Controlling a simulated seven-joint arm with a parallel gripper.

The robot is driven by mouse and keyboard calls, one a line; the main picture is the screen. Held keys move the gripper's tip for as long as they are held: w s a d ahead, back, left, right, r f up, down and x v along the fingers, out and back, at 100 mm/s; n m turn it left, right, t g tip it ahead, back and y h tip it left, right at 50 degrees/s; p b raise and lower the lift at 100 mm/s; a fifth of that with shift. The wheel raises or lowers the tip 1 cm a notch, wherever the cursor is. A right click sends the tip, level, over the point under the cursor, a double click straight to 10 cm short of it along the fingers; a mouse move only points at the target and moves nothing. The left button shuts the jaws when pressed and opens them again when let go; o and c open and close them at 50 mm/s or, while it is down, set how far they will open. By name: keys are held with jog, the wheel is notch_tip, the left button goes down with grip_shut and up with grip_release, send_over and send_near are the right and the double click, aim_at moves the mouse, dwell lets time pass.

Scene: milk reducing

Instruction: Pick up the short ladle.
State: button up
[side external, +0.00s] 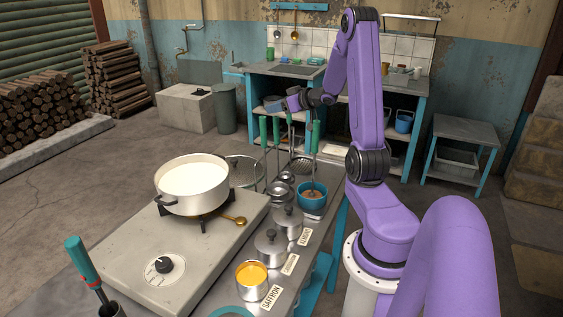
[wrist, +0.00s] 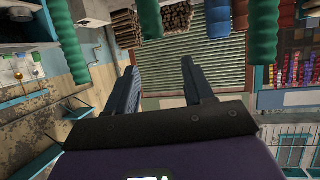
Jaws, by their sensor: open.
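Several upright green-handled utensils stand behind the stove in the side view, with handles (side external: 263,131), (side external: 276,130) and (side external: 290,118). A wide round skimmer head (side external: 240,170) shows near their lower ends. Another handle (side external: 313,140) rises above a blue pot (side external: 312,196). I cannot tell which one is the short ladle. My gripper (side external: 287,105) is level with the handle tops, close by them. In the wrist view, which looks upside down, my gripper (wrist: 158,69) is open and empty. Green handles (wrist: 75,85), (wrist: 152,20) and (wrist: 265,35) show around and beyond the fingers, the middle one roughly between them.
A white pot of milk (side external: 193,184) sits on the stove (side external: 135,240). A brass ladle (side external: 236,220) lies beside it. Metal pots (side external: 271,248) and a saffron pot (side external: 252,280) line the counter. A red-and-green handle (side external: 80,262) stands front left.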

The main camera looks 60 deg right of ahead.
jog(key=shift+f, duration=1.8)
notch_tip(320, 180, down, 3)
jog(key=shift+f, duration=0.1)
jog(key=shift+x, duration=1.15)
jog(key=shift+w, duration=0.35)
grip_shut()
